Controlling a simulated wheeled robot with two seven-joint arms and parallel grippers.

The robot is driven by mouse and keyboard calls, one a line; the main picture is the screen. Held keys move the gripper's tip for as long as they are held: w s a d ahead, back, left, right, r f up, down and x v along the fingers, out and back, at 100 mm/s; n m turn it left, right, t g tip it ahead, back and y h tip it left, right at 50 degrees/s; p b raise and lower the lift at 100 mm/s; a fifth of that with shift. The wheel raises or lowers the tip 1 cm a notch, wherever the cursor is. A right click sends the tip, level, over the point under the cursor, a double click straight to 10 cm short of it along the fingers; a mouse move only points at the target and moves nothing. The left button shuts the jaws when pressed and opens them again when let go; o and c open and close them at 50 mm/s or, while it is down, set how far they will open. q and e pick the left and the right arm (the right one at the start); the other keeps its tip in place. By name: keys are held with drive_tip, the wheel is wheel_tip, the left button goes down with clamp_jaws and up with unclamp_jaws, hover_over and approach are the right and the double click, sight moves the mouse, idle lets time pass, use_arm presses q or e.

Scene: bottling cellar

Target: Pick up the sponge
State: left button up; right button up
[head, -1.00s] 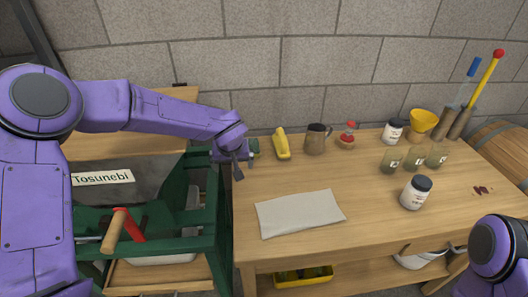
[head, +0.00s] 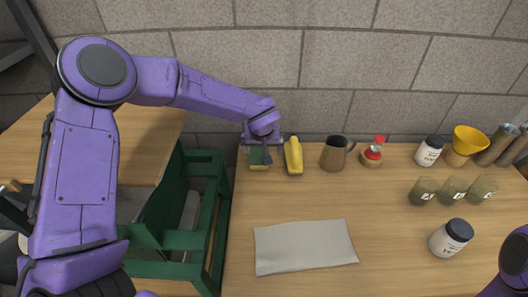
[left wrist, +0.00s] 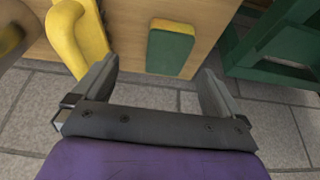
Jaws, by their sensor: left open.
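The sponge (head: 259,164), green with a yellow side, lies at the back left corner of the wooden table, partly hidden by my left gripper (head: 261,143). In the left wrist view the sponge (left wrist: 170,50) shows ahead of the open fingers, roughly midway between their lines. My left gripper (left wrist: 157,72) is open and empty, over the sponge in the head view; I cannot tell how high above it. Of my right arm only a part shows at the lower right; its gripper is out of view.
A yellow object (head: 294,156) stands close to the right of the sponge; it also shows in the left wrist view (left wrist: 78,38). A green frame (head: 206,215) stands left of the table. A grey cloth (head: 304,247) lies in front.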

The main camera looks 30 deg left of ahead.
sight(259, 157)
use_arm(q)
drive_tip(key=shift+s+a+f, duration=0.1)
drive_tip(key=shift+a+f, duration=0.15)
drive_tip(key=shift+f, duration=0.5)
drive_tip(key=shift+s+a+f, duration=0.2)
drive_tip(key=shift+s, duration=0.05)
drive_tip(key=x, duration=0.2)
drive_tip(key=p+x, duration=0.1)
drive_tip(key=x, duration=0.3)
drive_tip(key=shift+w+a, duration=0.3)
drive_tip(key=shift+w, duration=0.2)
drive_tip(key=shift+s+r, duration=0.15)
drive_tip(key=shift+s, duration=0.05)
drive_tip(key=c, duration=1.1)
